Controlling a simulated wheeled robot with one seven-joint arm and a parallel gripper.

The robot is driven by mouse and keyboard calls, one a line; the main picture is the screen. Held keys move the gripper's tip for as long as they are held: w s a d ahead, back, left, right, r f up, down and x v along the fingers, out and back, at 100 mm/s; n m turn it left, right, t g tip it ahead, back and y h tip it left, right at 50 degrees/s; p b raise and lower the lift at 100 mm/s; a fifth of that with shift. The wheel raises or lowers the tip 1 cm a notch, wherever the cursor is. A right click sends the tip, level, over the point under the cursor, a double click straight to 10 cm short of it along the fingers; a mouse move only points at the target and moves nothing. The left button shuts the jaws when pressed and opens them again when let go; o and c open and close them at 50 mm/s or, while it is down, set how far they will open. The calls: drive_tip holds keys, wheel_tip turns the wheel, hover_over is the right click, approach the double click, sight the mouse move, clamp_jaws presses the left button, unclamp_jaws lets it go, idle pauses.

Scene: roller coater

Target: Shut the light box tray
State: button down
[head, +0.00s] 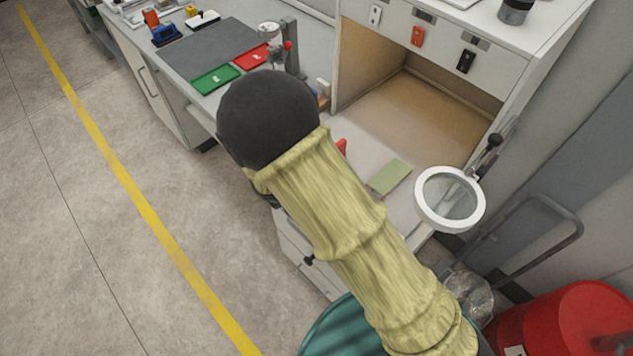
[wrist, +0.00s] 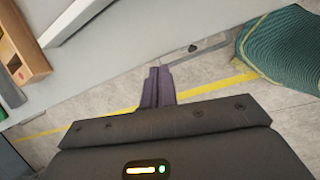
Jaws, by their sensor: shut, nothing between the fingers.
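The light box (head: 433,60) is a white cabinet with an open, tan-lined chamber, at the upper right in the head view. A pale flat surface (head: 352,135) extends from its front; I cannot tell whether this is the tray. Below it is a white front with a small dark knob (head: 308,261). My arm covers much of this area and hides my gripper in the head view. In the wrist view my gripper (wrist: 157,76) is shut and empty, near the edge of a pale panel (wrist: 120,68). Contact cannot be told.
A round magnifier (head: 450,199) stands at the right of the light box. A green card (head: 390,177) lies on the pale surface. A red drum (head: 580,320) is at the lower right. A bench with green (head: 214,79) and red trays is left. Floor (head: 90,230) is clear left.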

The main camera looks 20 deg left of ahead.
wheel_tip(320, 180, up, 7)
drive_tip(key=s+a+n+t+h+b, duration=0.1)
drive_tip(key=s+n+t+h, duration=0.1)
drive_tip(key=t+h, duration=0.1)
drive_tip(key=shift+s+a+f+n+t+h+b, duration=0.15)
drive_tip(key=shift+s+a+n+t+h+b, duration=0.15)
drive_tip(key=shift+s+a+t+h, duration=0.1)
drive_tip(key=shift+w, duration=0.1)
drive_tip(key=p+x, duration=0.1)
drive_tip(key=x, duration=0.8)
drive_tip(key=shift+p, duration=0.4)
drive_tip(key=w, duration=0.1)
drive_tip(key=w+d+p, duration=0.1)
drive_tip(key=w+d, duration=0.1)
drive_tip(key=shift+w+d+f+p, duration=0.1)
drive_tip(key=shift+w+f+p, duration=0.2)
drive_tip(key=shift+w, duration=0.3)
drive_tip(key=shift+s, duration=0.1)
